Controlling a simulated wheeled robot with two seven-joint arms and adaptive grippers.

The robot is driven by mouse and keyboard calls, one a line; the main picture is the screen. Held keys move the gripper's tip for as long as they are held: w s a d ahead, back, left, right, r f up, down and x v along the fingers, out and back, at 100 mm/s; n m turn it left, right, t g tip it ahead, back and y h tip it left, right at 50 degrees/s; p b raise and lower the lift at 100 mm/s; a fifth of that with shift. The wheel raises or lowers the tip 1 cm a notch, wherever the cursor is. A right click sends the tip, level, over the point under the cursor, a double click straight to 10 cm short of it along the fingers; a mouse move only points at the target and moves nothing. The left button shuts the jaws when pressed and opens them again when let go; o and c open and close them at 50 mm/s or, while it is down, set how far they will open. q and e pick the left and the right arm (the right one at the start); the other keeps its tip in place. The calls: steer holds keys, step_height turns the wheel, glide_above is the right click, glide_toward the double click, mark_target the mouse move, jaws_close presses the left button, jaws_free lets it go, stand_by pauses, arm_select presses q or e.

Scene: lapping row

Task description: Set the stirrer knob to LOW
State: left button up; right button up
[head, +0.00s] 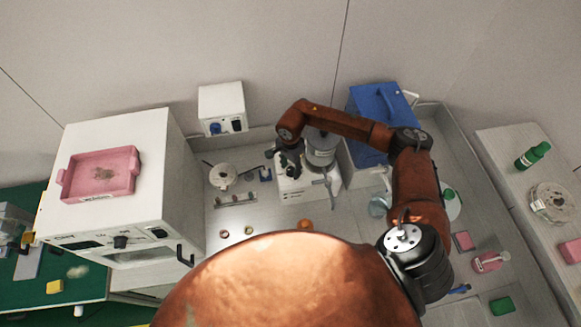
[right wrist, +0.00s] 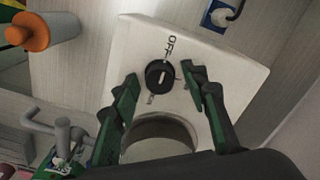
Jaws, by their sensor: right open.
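The stirrer (head: 296,191) is a white box under a grey vessel (head: 320,148) on the bench, in the middle of the head view. In the right wrist view its white top (right wrist: 215,62) carries a black round knob (right wrist: 159,75) with a pale mark. "OFF" is printed above the knob; the other lettering is partly hidden or too small to read. My right gripper (right wrist: 157,88) is open, its dark and green fingers on either side of the knob with gaps visible. It also shows over the stirrer in the head view (head: 288,163). My left gripper is not in view.
A metal rod clamp (right wrist: 62,135) and an orange-ended cylinder (right wrist: 32,34) lie left in the wrist view. A blue case (head: 380,103) stands behind my right arm.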

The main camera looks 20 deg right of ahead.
steer(key=shift+f, duration=0.1)
steer(key=shift+c, duration=0.2)
jaws_close()
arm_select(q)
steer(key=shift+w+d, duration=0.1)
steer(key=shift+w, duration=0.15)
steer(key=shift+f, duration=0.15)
